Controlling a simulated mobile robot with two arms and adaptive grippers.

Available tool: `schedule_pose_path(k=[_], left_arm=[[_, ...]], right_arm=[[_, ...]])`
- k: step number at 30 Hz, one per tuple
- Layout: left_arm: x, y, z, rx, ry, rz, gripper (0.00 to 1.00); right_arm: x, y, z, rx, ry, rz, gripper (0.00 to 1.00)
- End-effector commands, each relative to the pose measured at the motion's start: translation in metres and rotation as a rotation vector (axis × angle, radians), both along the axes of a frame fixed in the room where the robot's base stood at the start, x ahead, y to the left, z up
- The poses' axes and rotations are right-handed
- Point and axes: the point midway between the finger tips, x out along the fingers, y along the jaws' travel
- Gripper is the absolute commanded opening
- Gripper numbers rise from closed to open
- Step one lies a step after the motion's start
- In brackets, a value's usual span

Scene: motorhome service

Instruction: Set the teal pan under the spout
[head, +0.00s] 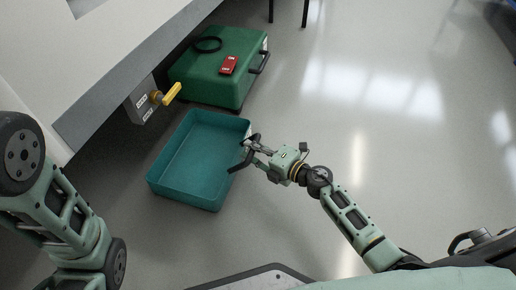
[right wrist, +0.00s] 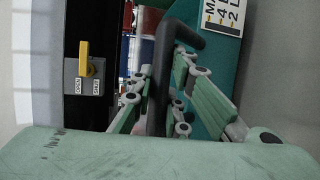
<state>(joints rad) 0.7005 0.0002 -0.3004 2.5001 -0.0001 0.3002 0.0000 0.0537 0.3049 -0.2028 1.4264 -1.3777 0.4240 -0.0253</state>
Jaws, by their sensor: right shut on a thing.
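The teal pan (head: 190,187) is an open, empty rectangular tray, seen in the head view below and right of the grey valve box in the picture. I cannot tell whether it rests on the floor or is just above it. My right gripper (head: 247,152) is at its right side, shut on the pan's black handle (right wrist: 163,75). The pan's teal wall (right wrist: 212,110) with a white level label shows behind the fingers in the right wrist view. The grey valve box (head: 142,104) carries a yellow lever (head: 172,93); the spout itself is not clear. My left gripper is out of view.
A green case (head: 205,82) stands just beyond the pan, with a red item (head: 229,65) and a black ring (head: 207,44) on top. The pale vehicle side (head: 100,62) overhangs at the left. The shiny floor (head: 400,130) to the right is clear.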

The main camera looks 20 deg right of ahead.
Motion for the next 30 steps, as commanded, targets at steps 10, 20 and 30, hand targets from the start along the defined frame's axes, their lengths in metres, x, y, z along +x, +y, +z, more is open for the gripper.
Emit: schedule_pose_path(k=[10,20,30], left_arm=[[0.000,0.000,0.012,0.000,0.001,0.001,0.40],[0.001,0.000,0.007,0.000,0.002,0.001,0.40],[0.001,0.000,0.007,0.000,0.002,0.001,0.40]], right_arm=[[0.048,0.071,0.002,-0.003,-0.005,0.003,0.00],[0.077,0.113,0.001,-0.005,-0.006,0.002,0.00],[0.080,0.118,0.001,-0.006,-0.005,0.002,0.00]])
